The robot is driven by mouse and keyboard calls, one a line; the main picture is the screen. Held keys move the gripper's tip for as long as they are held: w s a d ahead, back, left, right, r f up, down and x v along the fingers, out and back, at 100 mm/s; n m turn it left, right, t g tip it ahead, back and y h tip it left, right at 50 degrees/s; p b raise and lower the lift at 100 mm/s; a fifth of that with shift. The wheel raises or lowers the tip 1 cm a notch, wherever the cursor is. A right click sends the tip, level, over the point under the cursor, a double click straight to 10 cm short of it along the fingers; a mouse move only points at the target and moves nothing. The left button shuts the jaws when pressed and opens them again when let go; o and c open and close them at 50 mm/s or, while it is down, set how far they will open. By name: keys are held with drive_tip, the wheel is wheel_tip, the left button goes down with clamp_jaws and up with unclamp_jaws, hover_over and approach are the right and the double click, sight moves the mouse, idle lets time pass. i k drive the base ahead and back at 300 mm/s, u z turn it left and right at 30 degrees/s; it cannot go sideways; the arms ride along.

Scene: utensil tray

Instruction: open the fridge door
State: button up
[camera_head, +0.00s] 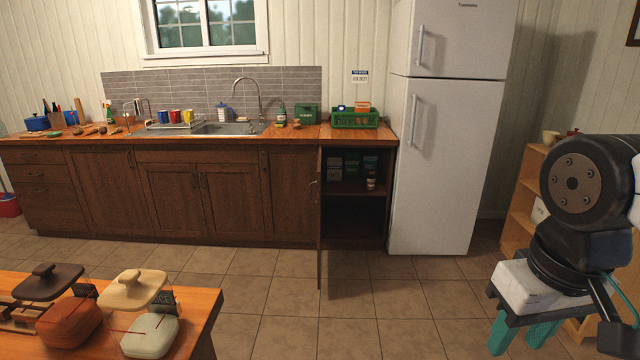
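A white fridge (440,170) stands right of the counter, against the back wall. Its large lower door (455,165) and its smaller upper freezer door (465,40) both look shut. Each door has a vertical handle on its left side: the lower handle (412,119) and the upper handle (420,45). My arm shows at the right edge, well in front of the fridge and apart from it.
A cupboard door (319,215) stands open toward me, left of the fridge. A wooden table (205,305) with several lidded containers fills the front left. A wooden shelf (525,195) stands right of the fridge. The tiled floor (400,305) before the fridge is clear.

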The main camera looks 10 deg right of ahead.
sight(449, 127)
drive_tip(key=z, duration=0.1)
drive_tip(key=i, duration=1.95)
drive_tip(key=z, duration=0.15)
drive_tip(key=i, duration=1.6)
drive_tip(key=z, duration=0.1)
